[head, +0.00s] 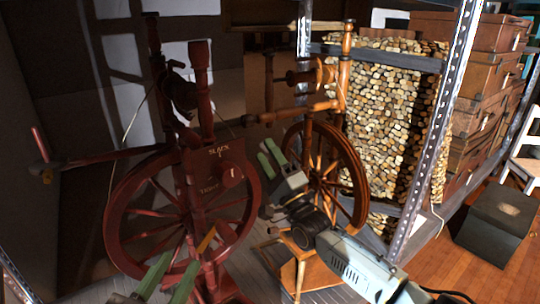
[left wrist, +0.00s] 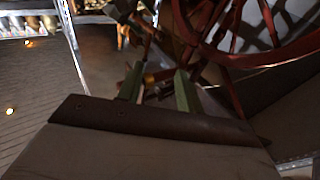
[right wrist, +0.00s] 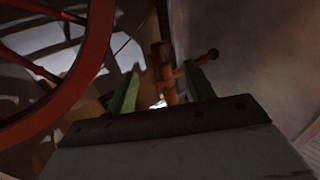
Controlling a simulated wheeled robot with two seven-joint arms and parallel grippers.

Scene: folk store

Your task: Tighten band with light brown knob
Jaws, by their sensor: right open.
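A light brown handle-like piece (head: 207,240) shows low on the dark red wheel, just beyond my left gripper (head: 178,261). That gripper's green fingers are apart, and a light brown piece (left wrist: 150,79) shows between them in the left wrist view. My right gripper (head: 269,154) is open between the two wheels. A reddish-brown post with a crosspiece (right wrist: 166,75) appears beyond its fingers.
A metal shelf post (head: 432,130) and stacked firewood (head: 385,100) stand behind the light brown wheel. Brown cases (head: 490,75), a dark box (head: 500,225) and a white chair (head: 525,165) are at the right. Wooden floor is clear around the box.

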